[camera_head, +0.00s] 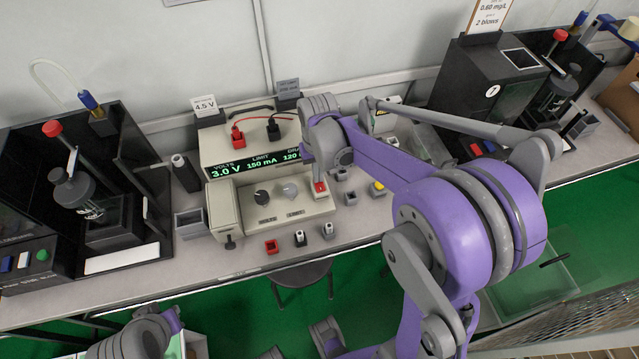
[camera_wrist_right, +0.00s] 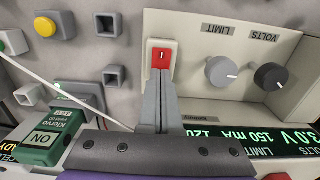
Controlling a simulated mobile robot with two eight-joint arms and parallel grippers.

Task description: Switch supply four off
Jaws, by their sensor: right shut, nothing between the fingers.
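A beige bench supply (camera_head: 222,152) stands on the bench in the head view. Its lit green display (camera_head: 262,162) reads 3.0 V and 150 mA. A red rocker switch (camera_head: 320,187) sits at the right end of its front panel; it also shows in the right wrist view (camera_wrist_right: 161,56). My right gripper (camera_wrist_right: 163,76) is shut and empty, its fingertips at the lower edge of the red switch. I cannot tell whether they touch it. In the head view my right arm partly covers this area. My left gripper is not in view.
Two knobs (camera_head: 289,191) are beside the switch on the panel. Red and black leads plug in above the display. Small button blocks, one yellow (camera_head: 378,187), lie to the right. A green handheld tester (camera_wrist_right: 50,137) is close by the gripper in the wrist view.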

